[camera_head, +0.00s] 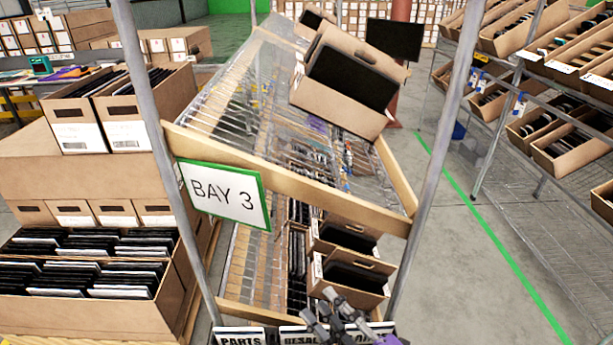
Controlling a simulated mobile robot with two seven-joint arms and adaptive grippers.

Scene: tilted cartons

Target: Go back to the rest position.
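My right gripper (318,304) shows small at the bottom edge, right of the middle. Its dark fingers stand apart and point up and to the left, with nothing seen between them. It is in front of the lower end of the BAY 3 rack, near the lowest carton (352,285); whether it touches that carton cannot be told. My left gripper is not in view.
A tilted carton (335,105) with dark contents rests high on the sloping rack, between two grey posts (432,160). A BAY 3 sign (224,194) hangs in front. Stacked cartons (90,290) stand left. Floor is clear at right, beside shelving.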

